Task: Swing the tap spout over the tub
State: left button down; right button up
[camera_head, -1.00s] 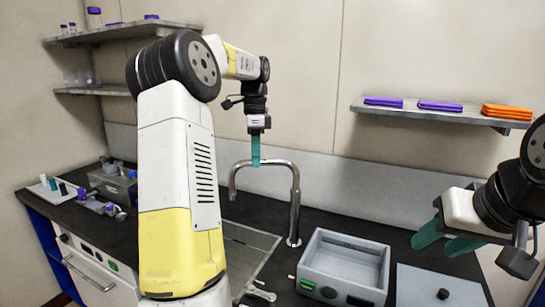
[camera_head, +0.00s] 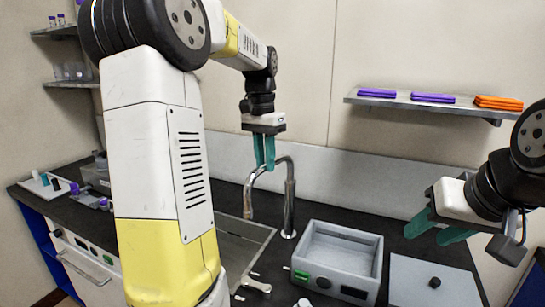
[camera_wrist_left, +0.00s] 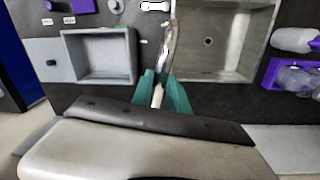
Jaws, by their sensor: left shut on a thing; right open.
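The chrome tap (camera_head: 289,205) stands behind the sink, and its curved spout (camera_head: 252,190) arches left and toward me, with its end over the sink's right part or edge. The grey open tub (camera_head: 340,257) sits to the right of the spout's end and looks empty. My left gripper (camera_head: 264,164) is shut on the spout near the top of its arch. In the left wrist view the gripper (camera_wrist_left: 161,95) has its teal fingers on both sides of the spout (camera_wrist_left: 168,45), which lies between the tub (camera_wrist_left: 100,56) and the sink. My right gripper (camera_head: 432,232) is open and empty.
The sink (camera_head: 242,242) is partly hidden behind my left arm. A grey lidded unit (camera_head: 425,283) lies right of the tub. A wall shelf (camera_head: 420,101) holds purple and orange items. Small lab items (camera_head: 75,188) stand on the far left counter.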

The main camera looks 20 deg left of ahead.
pick_arm(q)
jog(key=w+d+n, duration=0.4)
jog(key=d+n, duration=1)
jog(key=n, duration=0.1)
jog(key=shift+w+d+t, duration=0.2)
jog(key=shift+d+t, duration=0.1)
jog(key=shift+t, duration=0.1)
jog(key=c, duration=1.3)
grip_release()
notch_tip(320, 180, up, 8)
jog(key=shift+s, duration=0.15)
